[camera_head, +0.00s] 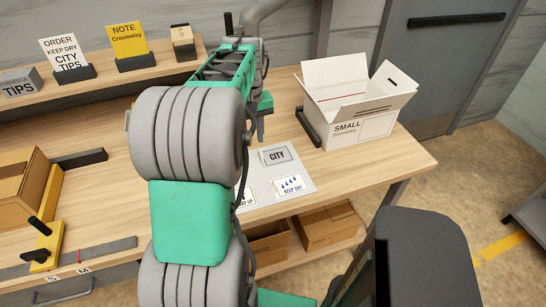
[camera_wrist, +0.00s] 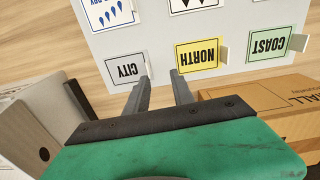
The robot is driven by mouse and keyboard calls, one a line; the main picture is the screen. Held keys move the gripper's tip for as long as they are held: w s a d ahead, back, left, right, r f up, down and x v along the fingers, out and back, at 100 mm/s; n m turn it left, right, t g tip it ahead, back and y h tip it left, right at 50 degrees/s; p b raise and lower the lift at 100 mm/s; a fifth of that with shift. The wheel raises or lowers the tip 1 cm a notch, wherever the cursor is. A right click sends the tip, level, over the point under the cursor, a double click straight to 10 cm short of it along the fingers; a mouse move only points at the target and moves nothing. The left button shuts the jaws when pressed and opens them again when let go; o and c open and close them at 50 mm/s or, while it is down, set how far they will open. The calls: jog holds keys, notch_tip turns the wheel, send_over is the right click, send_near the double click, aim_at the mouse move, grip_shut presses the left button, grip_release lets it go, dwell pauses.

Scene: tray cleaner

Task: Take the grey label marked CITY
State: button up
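The grey label marked CITY (camera_head: 277,155) lies on a pale sheet (camera_head: 262,183) on the bench. In the wrist view the CITY label (camera_wrist: 122,71) appears upside down, at the left of a row, with a small pale tab at its right edge. My gripper (camera_wrist: 161,78) is open, and nothing shows between its fingers. Its left fingertip is close to the CITY tab; I cannot tell whether they touch. The right fingertip is near the yellow NORTH label (camera_wrist: 199,55). In the head view my gripper (camera_head: 260,136) is just above and left of CITY, partly hidden by my arm.
A green COAST label (camera_wrist: 268,46) is right of NORTH. A KEEP DRY label (camera_head: 290,185) lies near CITY. An open white box marked SMALL (camera_head: 362,128) stands to the right. A shelf at the back holds an ORDER card (camera_head: 66,53) reading KEEP DRY, CITY, TIPS.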

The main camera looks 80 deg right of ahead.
aim_at(262, 159)
jog(key=s, duration=0.1)
jog(key=s+d+f, duration=0.1)
jog(key=shift+s+f, duration=0.15)
jog(key=shift+s, duration=0.15)
jog(key=f, duration=0.3)
jog(key=f+p, duration=0.1)
jog(key=f, duration=0.2)
jog(key=shift+w+d+f, duration=0.2)
jog(key=shift+f, duration=0.15)
grip_shut()
